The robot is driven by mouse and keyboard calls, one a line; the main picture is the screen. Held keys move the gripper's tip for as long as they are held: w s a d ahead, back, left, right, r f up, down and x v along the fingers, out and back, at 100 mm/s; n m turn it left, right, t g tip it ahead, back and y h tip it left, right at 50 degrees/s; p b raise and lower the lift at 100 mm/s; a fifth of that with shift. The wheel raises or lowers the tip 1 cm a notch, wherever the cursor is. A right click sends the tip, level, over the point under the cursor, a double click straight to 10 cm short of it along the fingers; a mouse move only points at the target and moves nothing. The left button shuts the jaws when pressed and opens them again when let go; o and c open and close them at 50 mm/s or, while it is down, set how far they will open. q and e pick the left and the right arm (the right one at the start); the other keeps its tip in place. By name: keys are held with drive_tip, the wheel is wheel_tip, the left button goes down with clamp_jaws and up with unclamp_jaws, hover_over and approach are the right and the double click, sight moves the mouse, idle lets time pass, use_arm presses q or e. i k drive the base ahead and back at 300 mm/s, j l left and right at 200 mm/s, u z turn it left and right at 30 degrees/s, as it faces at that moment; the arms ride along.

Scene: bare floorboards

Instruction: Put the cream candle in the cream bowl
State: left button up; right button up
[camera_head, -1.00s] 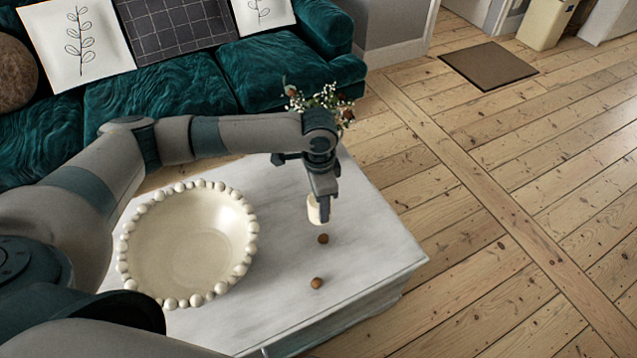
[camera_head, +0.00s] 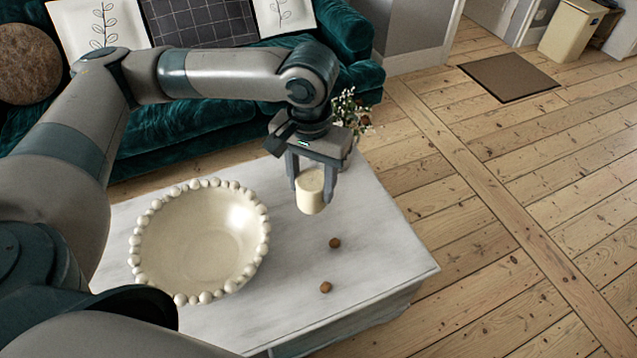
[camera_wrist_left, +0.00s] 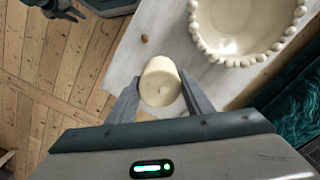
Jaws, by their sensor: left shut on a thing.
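The cream candle (camera_head: 311,192) is a short cylinder. My left gripper (camera_head: 312,182) is shut on it and holds it above the table, to the right of the bowl. In the left wrist view the candle (camera_wrist_left: 160,83) sits between the two fingers of my left gripper (camera_wrist_left: 160,92). The cream bowl (camera_head: 200,240) is wide, with a beaded rim, and stands empty on the white table. It also shows at the upper right of the left wrist view (camera_wrist_left: 245,25).
The white table (camera_head: 385,262) has two small brown balls, one (camera_head: 335,243) behind the other (camera_head: 326,287), right of the bowl. A flower arrangement (camera_head: 350,112) stands behind my left gripper. A teal sofa (camera_head: 205,120) is behind the table. Open floorboards lie to the right.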

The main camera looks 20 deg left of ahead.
sight(212, 255)
drive_tip(key=u, duration=0.35)
drive_tip(key=i+l+u, duration=0.1)
drive_tip(key=u, duration=0.3)
drive_tip(key=l+u, duration=0.15)
drive_tip(key=u, duration=0.2)
